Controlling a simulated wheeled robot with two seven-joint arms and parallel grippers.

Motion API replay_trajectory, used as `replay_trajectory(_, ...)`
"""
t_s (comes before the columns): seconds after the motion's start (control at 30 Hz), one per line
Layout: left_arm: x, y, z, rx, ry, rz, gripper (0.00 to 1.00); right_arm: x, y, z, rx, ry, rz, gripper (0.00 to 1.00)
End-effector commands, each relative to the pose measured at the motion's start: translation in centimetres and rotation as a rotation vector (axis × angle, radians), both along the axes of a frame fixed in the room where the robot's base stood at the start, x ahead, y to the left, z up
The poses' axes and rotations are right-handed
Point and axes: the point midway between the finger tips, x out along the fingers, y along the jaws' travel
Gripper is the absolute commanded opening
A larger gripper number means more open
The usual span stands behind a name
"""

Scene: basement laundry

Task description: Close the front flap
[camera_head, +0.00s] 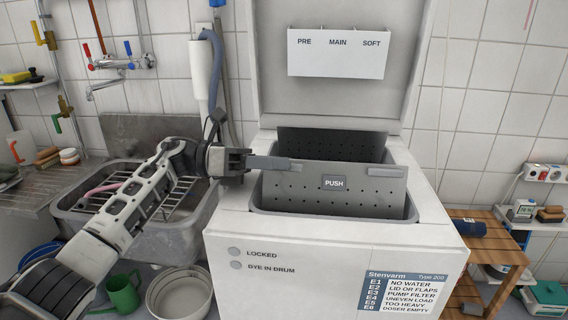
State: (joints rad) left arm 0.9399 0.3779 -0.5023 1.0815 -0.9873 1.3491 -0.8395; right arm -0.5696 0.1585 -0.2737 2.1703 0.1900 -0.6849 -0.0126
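A white top-loading washing machine (300,285) stands in the middle with its lid (340,97) raised. In its opening, the front flap (335,200) is a grey perforated panel marked PUSH, standing up at a slant. Behind it stands a darker perforated rear flap (330,141). My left gripper (290,164) reaches in from the left, its fingers pointing right at the upper left edge of the front flap. The fingers overlap that edge in the picture; I cannot tell whether they touch it. They show side-on as one bar, so their opening is hidden. My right gripper is not in view.
A steel sink (190,238) with a wire rack lies left of the machine, under my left arm. A white basin (178,292) and green watering can (124,292) are on the floor. A wooden shelf stand (490,245) stands to the right. The raised lid bounds the opening behind.

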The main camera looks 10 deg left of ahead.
Motion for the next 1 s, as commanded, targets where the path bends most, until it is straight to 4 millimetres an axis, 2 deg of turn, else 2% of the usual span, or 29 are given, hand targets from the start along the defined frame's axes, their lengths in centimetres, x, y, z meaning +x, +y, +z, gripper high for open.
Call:
replay_trajectory(0.3,0.1,7.8,-0.1,0.004,0.001,0.008,0.35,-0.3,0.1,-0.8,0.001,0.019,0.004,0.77)
replay_trajectory(0.5,0.0,11.9,-0.1,0.003,0.001,0.005,0.35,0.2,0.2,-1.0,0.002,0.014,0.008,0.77)
replay_trajectory(0.7,0.0,13.9,-0.1,0.002,0.001,0.002,0.35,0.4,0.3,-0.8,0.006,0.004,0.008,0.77)
replay_trajectory(1.0,0.0,14.3,-0.1,0.002,0.001,0.001,0.35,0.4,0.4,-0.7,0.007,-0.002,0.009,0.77)
